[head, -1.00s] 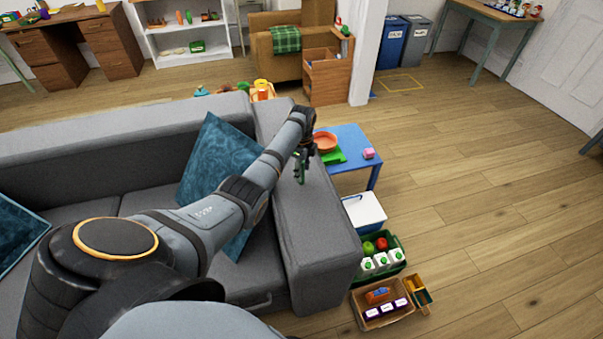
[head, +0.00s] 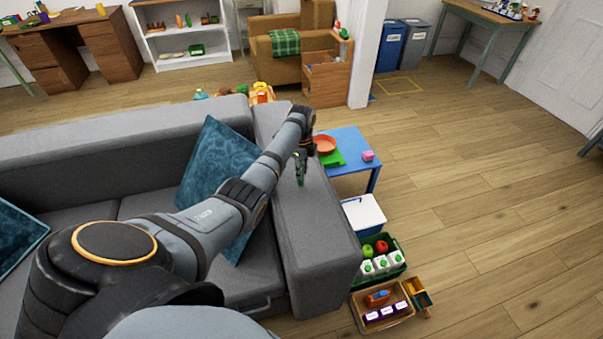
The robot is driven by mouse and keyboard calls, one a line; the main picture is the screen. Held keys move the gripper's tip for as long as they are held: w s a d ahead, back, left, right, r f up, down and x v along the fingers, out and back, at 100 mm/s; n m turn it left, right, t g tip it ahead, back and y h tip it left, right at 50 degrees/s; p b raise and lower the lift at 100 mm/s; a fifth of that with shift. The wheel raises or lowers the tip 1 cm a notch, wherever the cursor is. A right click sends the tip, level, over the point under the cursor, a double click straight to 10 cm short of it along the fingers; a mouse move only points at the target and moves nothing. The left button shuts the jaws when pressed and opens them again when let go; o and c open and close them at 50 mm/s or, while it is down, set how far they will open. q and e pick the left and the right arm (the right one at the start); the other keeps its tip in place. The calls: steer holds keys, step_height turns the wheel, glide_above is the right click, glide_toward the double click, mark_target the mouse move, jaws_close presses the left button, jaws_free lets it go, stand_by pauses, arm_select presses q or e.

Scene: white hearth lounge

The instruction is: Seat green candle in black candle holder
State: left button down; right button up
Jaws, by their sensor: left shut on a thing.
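My left gripper (head: 301,155) is above the grey sofa's right armrest. It is shut on a slim green thing, which I take to be the green candle (head: 300,172). The candle hangs below the fingers, roughly upright, over the armrest top. It is small here, and I cannot tell whether its lower end touches anything. I cannot make out the black candle holder; my arm or gripper may hide it. My right gripper is not in view.
The grey sofa (head: 322,232) has blue cushions. Beyond its armrest stands a blue table (head: 347,142) with an orange bowl (head: 325,144). A white-lidded box (head: 363,213), a green crate (head: 398,254) and a wooden tray (head: 360,323) line its right side. Floor farther right is clear.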

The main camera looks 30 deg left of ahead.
arm_select(q)
steer(key=s+d+r+p, duration=0.7)
steer(key=s+r+p, duration=0.1)
steer(key=s+r, duration=0.4)
steer(key=s+d+f+n, duration=0.1)
steer(key=d+f+n, duration=0.2)
steer(key=n, duration=0.2)
steer(key=s+d+f+n, duration=0.1)
steer(key=d+f+n, duration=0.3)
steer(key=n, duration=0.1)
steer(key=s+d+f+n, duration=0.1)
steer(key=d+f+n, duration=0.2)
steer(key=f+n, duration=0.1)
steer(key=shift+d+f+n, duration=0.25)
steer(key=shift+d+n, duration=0.1)
steer(key=shift+n, duration=0.45)
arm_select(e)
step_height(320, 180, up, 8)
arm_select(q)
steer(key=shift+s+d+f+n, duration=0.15)
steer(key=shift+d+f+n, duration=0.1)
steer(key=shift+n, duration=0.15)
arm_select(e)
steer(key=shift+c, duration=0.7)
arm_select(q)
steer(key=shift+d, duration=0.1)
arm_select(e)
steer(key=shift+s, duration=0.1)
